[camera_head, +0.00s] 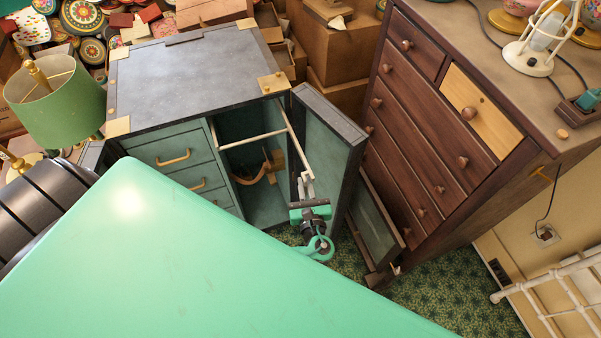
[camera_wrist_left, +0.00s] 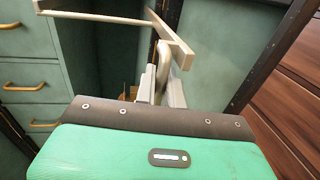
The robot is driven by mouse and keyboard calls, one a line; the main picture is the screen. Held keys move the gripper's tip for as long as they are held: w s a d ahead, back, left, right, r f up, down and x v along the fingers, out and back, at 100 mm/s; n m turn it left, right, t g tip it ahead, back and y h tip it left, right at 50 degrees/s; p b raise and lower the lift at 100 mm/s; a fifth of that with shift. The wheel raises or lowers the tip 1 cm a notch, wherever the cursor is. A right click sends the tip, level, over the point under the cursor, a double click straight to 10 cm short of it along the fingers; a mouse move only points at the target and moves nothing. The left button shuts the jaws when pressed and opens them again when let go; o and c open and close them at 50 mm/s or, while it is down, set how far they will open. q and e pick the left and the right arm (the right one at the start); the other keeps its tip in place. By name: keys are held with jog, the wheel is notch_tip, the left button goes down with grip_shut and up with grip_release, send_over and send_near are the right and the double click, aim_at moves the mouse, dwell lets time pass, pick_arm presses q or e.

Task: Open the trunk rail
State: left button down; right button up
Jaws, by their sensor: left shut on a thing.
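The trunk (camera_head: 190,75) stands upright with a grey top and brass corners. Its right part (camera_head: 335,130) is swung apart, and teal drawers (camera_head: 172,158) fill its left side. The pale trunk rail (camera_head: 295,140) is a bent bar: one arm crosses the open compartment, the other reaches toward me. It also shows in the left wrist view (camera_wrist_left: 105,17). My left gripper (camera_head: 306,185) is at the rail's near end, shut on its pale hooked end piece (camera_wrist_left: 163,52), with the fingers on either side. The exact contact is partly hidden. My right gripper is not in view.
A dark wooden dresser (camera_head: 440,140) stands close on the right, with a panel (camera_head: 377,222) leaning at its foot. A green lamp (camera_head: 55,105) stands left of the trunk. Boxes and tins crowd behind. Patterned carpet (camera_head: 450,290) is free at the lower right.

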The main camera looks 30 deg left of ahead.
pick_arm(q)
jog(key=shift+s+d, duration=0.15)
jog(key=shift+d, duration=0.05)
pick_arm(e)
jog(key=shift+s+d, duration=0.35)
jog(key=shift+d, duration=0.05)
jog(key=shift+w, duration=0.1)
